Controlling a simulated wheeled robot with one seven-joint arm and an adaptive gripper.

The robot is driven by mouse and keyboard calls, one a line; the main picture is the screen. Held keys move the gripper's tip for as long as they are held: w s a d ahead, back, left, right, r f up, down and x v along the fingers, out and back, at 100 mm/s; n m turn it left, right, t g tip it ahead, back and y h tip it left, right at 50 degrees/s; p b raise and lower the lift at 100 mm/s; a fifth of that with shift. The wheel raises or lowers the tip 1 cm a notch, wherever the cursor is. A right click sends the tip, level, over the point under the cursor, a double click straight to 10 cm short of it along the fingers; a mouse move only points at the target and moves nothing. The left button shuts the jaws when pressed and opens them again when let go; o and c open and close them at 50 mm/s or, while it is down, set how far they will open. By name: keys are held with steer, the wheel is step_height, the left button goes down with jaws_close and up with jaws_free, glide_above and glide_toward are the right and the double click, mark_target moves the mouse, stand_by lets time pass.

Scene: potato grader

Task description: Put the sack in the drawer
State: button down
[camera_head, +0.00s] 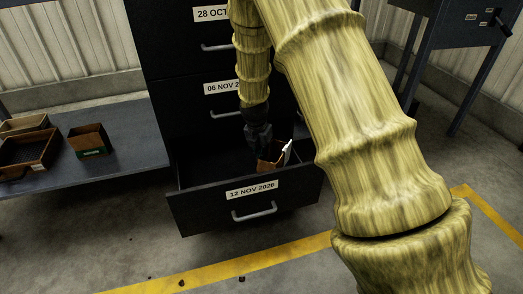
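A dark filing cabinet (160,62) stands ahead with labelled drawers. Its lowest drawer (190,204), labelled 12 NOV 2026, is pulled open. A small brown sack (265,160) with a white piece at its right side shows at the back right of the open drawer, partly behind the front panel. My gripper (258,158) points down at the drawer, right at the sack's left side. The fingers are dark and small here, and I cannot tell whether they are closed on the sack. Whether the sack rests on the drawer floor is hidden.
A low shelf (95,178) at the left holds brown boxes (90,140). A dark stand (450,30) with legs is at the upper right. A yellow line (225,272) and small dark lumps (182,283) are on the floor. My arm covers much of the right side.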

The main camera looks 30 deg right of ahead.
steer(key=shift+f, duration=1.75)
steer(key=c, duration=1.6)
jaws_free()
steer(key=shift+o, duration=0.2)
step_height(320, 180, up, 10)
steer(key=p, duration=1.1)
steer(key=shift+p, duration=0.35)
